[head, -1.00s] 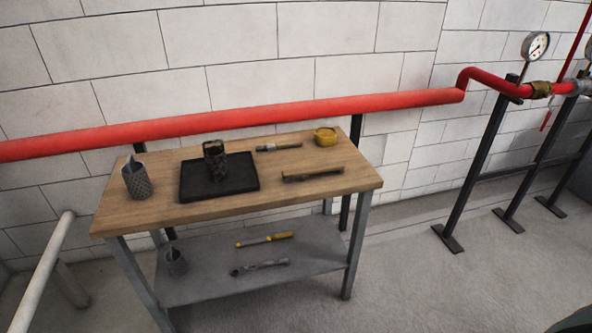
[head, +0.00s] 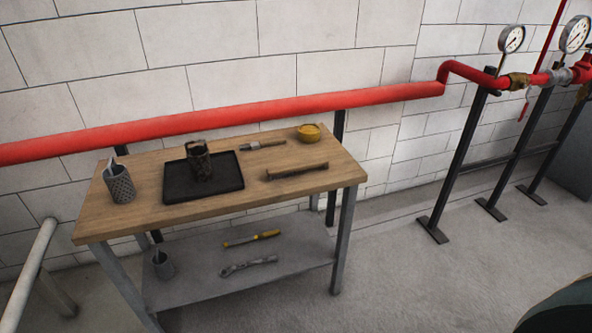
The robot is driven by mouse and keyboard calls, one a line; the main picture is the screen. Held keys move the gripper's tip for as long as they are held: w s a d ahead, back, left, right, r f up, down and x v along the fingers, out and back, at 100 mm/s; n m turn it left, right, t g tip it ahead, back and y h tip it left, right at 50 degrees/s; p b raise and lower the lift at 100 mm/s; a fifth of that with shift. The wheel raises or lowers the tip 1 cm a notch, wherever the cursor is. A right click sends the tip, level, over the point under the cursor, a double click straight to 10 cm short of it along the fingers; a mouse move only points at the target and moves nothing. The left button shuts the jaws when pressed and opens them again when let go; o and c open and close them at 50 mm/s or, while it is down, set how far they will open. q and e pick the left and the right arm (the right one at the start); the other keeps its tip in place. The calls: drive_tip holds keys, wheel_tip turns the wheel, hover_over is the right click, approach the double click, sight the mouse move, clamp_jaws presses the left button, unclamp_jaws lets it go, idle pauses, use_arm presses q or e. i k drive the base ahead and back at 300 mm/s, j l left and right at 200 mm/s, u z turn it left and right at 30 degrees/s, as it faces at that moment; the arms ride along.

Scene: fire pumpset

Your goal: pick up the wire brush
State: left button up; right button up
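A long brown wooden tool (head: 297,171), which looks like the wire brush, lies flat near the right front of the wooden tabletop (head: 225,207). Its bristles are too small to make out. A second tool with a grey end and a brown handle (head: 263,145) lies behind it, and I cannot fully rule it out as the brush. Nothing touches either tool. Neither of my grippers is in view.
A black tray (head: 230,190) holding a dark mesh cylinder (head: 199,160), a grey perforated cup (head: 119,184) and a yellow round container (head: 308,133) share the tabletop. A lower shelf (head: 200,285) holds more tools. A red pipe (head: 230,111) runs behind.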

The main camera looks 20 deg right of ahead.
sight(289, 169)
drive_tip(key=i+j+z, duration=0.1)
drive_tip(key=z, duration=1.2)
drive_tip(key=i+j+z, duration=0.1)
drive_tip(key=j+z, duration=0.75)
drive_tip(key=i+j, duration=0.05)
drive_tip(key=j, duration=0.05)
